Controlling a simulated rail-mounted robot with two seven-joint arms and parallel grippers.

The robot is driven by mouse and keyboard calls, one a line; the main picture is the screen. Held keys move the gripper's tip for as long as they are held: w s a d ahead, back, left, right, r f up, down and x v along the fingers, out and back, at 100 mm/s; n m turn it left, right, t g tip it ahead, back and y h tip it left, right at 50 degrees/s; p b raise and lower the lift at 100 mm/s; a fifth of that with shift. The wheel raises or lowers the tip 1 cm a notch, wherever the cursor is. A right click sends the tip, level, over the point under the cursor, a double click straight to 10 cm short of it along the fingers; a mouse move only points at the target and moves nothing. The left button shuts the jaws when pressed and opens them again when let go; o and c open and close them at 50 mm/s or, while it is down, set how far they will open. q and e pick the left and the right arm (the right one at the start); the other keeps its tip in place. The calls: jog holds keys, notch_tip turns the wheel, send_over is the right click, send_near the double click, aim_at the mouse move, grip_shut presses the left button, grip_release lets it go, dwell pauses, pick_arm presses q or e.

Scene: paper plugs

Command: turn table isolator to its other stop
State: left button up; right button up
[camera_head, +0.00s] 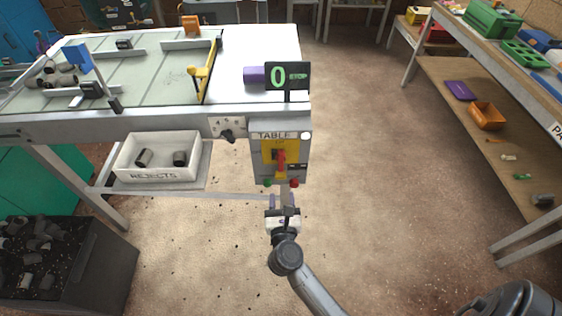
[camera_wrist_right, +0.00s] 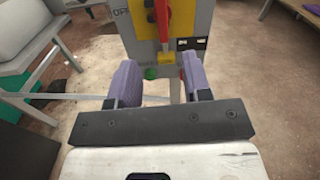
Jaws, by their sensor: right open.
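The table isolator is a red handle (camera_head: 281,160) on a yellow plate (camera_head: 267,147), on the front of a grey box labelled TABLE (camera_head: 258,170). The handle stands roughly upright. It also shows at the top of the right wrist view (camera_wrist_right: 162,22), above a yellow tab (camera_wrist_right: 166,57). My right gripper (camera_head: 281,204) is in front of and below the box. Its two purple fingers are apart with nothing between them, and in the wrist view (camera_wrist_right: 159,75) they lie below the handle, apart from it. My left gripper is not in view.
A green button (camera_wrist_right: 151,73) and a red button (camera_head: 294,183) sit low on the box. A black rotary knob (camera_head: 228,136) is left of it. A white REJECTS tray (camera_head: 126,163) stands under the table. Open floor lies right of the box.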

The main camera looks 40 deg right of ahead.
aim_at(281, 163)
jog(key=shift+m, duration=0.5)
jog(key=b+x, duration=0.2)
jog(key=x, duration=1.1)
jog(key=shift+w+d, duration=0.2)
jog(key=shift+d, duration=0.2)
